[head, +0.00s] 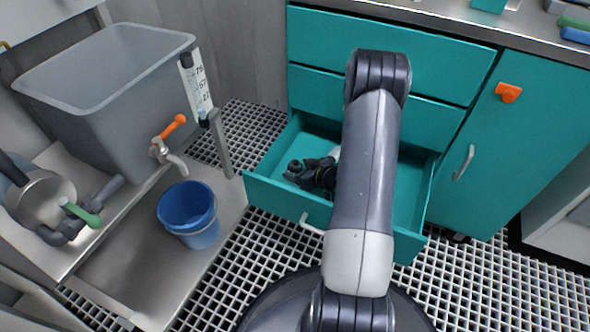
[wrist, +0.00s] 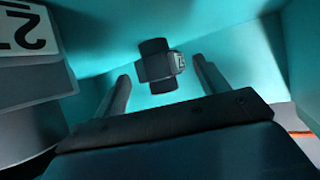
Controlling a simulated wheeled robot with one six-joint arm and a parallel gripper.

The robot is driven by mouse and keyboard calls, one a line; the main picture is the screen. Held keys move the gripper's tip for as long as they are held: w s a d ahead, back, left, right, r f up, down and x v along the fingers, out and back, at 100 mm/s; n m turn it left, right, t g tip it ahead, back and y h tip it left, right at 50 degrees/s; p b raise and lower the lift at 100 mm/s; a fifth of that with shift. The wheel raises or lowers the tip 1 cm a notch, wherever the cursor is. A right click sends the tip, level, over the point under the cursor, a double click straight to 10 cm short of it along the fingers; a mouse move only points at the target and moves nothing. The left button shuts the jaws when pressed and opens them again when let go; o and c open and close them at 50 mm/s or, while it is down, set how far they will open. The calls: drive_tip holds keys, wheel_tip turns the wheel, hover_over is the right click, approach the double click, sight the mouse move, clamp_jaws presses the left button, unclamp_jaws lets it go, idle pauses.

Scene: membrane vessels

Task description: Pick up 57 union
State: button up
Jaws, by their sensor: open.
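In the wrist view, a dark grey union (wrist: 157,66) with crossing blocky ends lies on the teal drawer floor. It carries a small white label on its right side, which looks like 57 but is blurred. My gripper (wrist: 161,72) is open, with one finger to the left and one to the right of the union in the picture, and nothing is held. In the head view, dark shapes (head: 316,174) show in the open teal drawer (head: 268,196). I cannot tell there which are fittings and which are my gripper, as my arm covers part of the drawer.
Another grey part with a large white label (wrist: 28,42) is close at the left in the wrist view. The drawer walls surround the gripper. A blue bucket (head: 190,216) and a grey tank (head: 110,85) with an orange-handled tap (head: 168,143) stand to the left.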

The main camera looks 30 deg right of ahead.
drive_tip(key=c, duration=1.1)
drive_tip(key=shift+r, duration=0.1)
